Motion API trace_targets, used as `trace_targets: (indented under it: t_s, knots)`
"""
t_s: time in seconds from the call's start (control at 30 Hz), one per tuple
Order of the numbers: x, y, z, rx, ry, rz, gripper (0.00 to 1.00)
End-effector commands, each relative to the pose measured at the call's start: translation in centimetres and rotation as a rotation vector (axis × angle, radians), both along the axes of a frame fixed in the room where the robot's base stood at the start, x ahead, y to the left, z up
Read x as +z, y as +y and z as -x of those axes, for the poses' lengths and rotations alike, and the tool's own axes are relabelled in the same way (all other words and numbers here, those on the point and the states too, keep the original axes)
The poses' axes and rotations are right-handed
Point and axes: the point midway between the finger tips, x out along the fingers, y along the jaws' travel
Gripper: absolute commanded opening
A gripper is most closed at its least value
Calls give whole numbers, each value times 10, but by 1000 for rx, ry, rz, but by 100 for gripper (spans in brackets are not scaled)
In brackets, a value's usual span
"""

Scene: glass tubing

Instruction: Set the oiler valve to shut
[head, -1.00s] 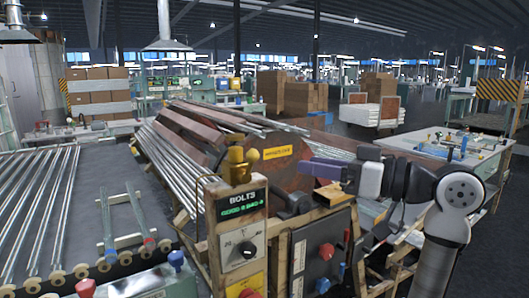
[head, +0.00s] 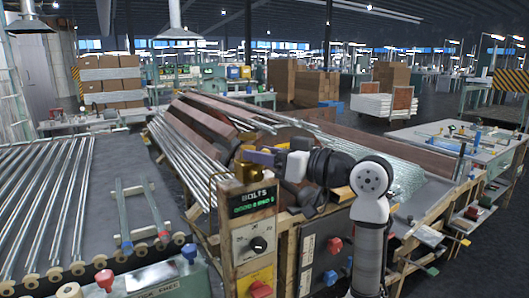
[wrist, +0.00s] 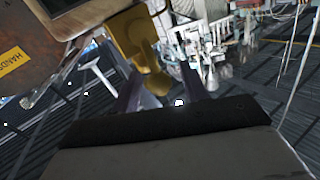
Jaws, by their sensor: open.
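A brass-coloured fitting that looks like the oiler valve (head: 242,176) stands on top of the BOLTS control post. It also shows in the wrist view (wrist: 134,40), where its rounded lower end hangs toward the gap between my fingers. My gripper (head: 260,156) is open, its purple fingers right at the fitting's upper part in the head view. In the wrist view my gripper (wrist: 162,92) has a finger to each side of that rounded end. I cannot tell whether they touch it. The fingers partly hide the fitting's top, so the valve's setting is not clear.
The BOLTS post (head: 255,230) carries a dial and a red knob. Metal rods (head: 190,165) lie on the rack behind, and glass tubes (head: 50,205) lie on rollers at left.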

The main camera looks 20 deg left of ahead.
Motion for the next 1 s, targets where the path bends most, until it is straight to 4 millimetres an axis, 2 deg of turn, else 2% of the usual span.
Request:
trace_targets:
  t_s: [0.17, 0.2, 0.5, 0.53, 0.77, 1.0]
  knots:
    - [0, 0, 0, 0, 0, 0, 44]
    - [0, 0, 0, 0, 0, 0, 42]
    - [0, 0, 0, 0, 0, 0, 2]
    - [0, 0, 0, 0, 0, 0, 0]
    - [-1, -1, -1, 1, 17, -13, 0]
    - [-3, -4, -5, 2, 105, -83, 0]
